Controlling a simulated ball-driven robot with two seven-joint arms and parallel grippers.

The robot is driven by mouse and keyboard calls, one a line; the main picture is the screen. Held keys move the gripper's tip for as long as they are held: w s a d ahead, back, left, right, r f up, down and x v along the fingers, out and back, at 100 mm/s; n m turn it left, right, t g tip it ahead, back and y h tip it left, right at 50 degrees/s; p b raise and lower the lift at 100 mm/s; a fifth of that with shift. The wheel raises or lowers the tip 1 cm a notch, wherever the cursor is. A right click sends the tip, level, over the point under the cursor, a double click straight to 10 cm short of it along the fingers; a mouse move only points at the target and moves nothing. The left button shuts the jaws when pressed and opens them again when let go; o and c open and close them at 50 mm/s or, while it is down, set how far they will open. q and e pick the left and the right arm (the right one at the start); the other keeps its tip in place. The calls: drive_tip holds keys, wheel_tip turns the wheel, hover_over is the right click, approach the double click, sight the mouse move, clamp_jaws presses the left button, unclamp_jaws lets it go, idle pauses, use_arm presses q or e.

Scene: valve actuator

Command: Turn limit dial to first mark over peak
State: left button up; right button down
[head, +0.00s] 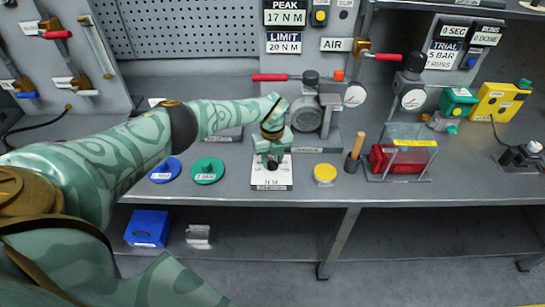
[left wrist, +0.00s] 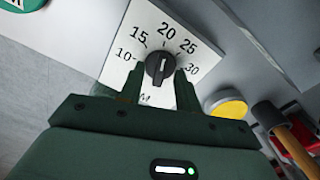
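The limit dial is a black knob (left wrist: 160,67) on a white plate (left wrist: 192,38) with marks from 10 to 30. Its pointer is directed at about the 20. In the head view the plate (head: 272,184) lies near the bench's front edge. My left gripper (head: 270,160) is over it, pointing down. In the left wrist view the fingertips (left wrist: 160,78) stand on both sides of the knob, very close; contact is not clear. The peak display (head: 285,13) reads 17 NM and the limit display (head: 284,42) reads 20 NM. My right gripper is not in view.
Blue (head: 165,170) and green (head: 207,170) discs lie left of the plate. A yellow disc (head: 325,174), a wooden-handled tool (head: 356,152) and a clear box with a red item (head: 402,157) stand to the right. A valve with gauges (head: 309,112) is behind.

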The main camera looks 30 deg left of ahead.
sight(272, 162)
use_arm(q)
wheel_tip(272, 162, up, 16)
drive_tip(key=p, duration=0.2)
drive_tip(key=shift+r+p, duration=0.2)
drive_tip(key=shift+p, duration=0.15)
